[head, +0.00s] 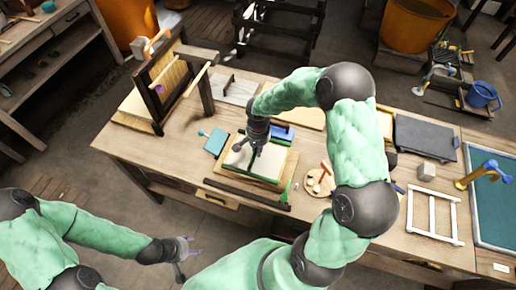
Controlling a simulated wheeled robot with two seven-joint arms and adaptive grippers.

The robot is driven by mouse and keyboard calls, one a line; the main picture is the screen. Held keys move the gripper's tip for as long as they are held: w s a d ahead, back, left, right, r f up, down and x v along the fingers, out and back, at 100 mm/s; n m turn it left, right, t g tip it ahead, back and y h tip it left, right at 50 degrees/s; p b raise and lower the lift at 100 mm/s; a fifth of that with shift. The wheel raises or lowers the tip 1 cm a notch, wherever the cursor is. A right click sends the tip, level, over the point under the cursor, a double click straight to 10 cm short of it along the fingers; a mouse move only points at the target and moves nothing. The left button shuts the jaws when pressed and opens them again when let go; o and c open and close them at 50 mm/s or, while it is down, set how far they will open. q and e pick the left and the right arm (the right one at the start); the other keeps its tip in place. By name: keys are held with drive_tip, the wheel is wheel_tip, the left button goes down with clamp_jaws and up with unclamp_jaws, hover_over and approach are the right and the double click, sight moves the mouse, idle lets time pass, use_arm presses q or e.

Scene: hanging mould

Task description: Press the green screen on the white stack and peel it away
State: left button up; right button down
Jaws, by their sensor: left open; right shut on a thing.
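The white stack (268,160) lies on a wooden board near the middle of the workbench, its pale top partly hidden by my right gripper. The green screen shows as a green edge (246,177) along the near side of the stack. It looks flat on or against the stack; I cannot tell if they touch all over. My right gripper (247,160) points down over the stack, shut on what appears to be the green screen, though its fingertips are hard to make out. My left gripper (187,258) is open and empty, in front of the bench and well away from the stack.
A wooden frame with a hanging mould (165,85) stands at the back left of the workbench (135,147). A teal block (216,142) lies left of the stack. A dark bar (245,194) lies along the front. A round board (320,181) and pale ladder-like frame (433,216) are to the right.

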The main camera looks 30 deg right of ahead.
drive_tip(key=shift+f+b, duration=0.75)
idle(0.7)
drive_tip(key=shift+s+f, duration=0.1)
idle(1.7)
drive_tip(key=shift+r, duration=0.25)
drive_tip(key=shift+r, duration=0.5)
drive_tip(key=shift+r+p, duration=0.55)
drive_tip(key=shift+r, duration=0.1)
drive_tip(key=shift+r+p, duration=0.3)
drive_tip(key=shift+r, duration=0.1)
drive_tip(key=shift+r+p, duration=1.75)
drive_tip(key=shift+r, duration=1.3)
drive_tip(key=shift+a+f, duration=0.1)
